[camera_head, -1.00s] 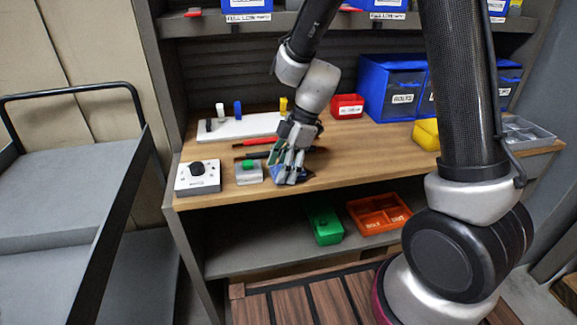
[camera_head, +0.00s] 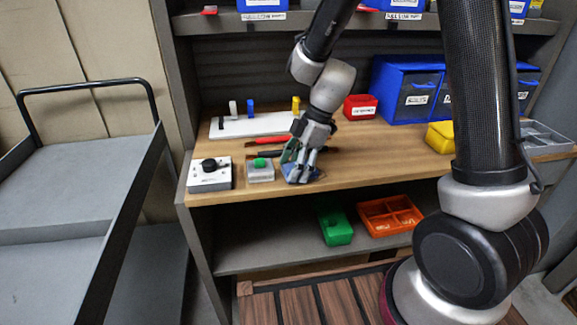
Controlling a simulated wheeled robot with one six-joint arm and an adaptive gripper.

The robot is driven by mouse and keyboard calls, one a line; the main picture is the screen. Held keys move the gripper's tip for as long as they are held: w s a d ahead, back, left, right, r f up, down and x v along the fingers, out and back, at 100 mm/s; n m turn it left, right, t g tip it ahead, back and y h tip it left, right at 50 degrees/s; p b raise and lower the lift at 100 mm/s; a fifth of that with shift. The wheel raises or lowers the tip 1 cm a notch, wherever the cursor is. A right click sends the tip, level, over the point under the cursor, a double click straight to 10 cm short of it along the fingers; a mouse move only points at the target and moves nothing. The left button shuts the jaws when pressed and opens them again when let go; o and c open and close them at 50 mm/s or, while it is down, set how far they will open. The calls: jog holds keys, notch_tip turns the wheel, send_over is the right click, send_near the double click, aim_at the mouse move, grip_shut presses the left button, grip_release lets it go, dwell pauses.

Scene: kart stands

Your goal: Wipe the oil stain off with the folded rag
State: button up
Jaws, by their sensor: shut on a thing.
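My gripper (camera_head: 301,167) points down at the front part of the wooden workbench (camera_head: 380,160), right of the grey box with a green button. It is shut on a blue folded rag (camera_head: 291,176), which shows low between and beside the fingers at the bench top. A green patch also shows at the left side of the fingers; I cannot tell what it belongs to. The fingers cover much of the rag. I cannot make out an oil stain; the wood under the gripper is hidden.
Close left stand the green-button box (camera_head: 261,174) and a white box with a black knob (camera_head: 210,180). Red and black tools (camera_head: 266,141) lie behind, before a white pegged board (camera_head: 245,127). A red bin (camera_head: 360,107) and blue bins (camera_head: 400,90) stand at the back.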

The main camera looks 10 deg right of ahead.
aim_at(322, 173)
jog(key=shift+d+f, duration=0.2)
jog(key=shift+d, duration=1.85)
jog(key=shift+s+d, duration=0.1)
jog(key=shift+d, duration=1.7)
jog(key=shift+r, duration=0.1)
jog(key=shift+a+r, duration=0.1)
jog(key=shift+r, duration=2.95)
notch_tip(322, 173, up, 3)
jog(key=shift+f, duration=0.1)
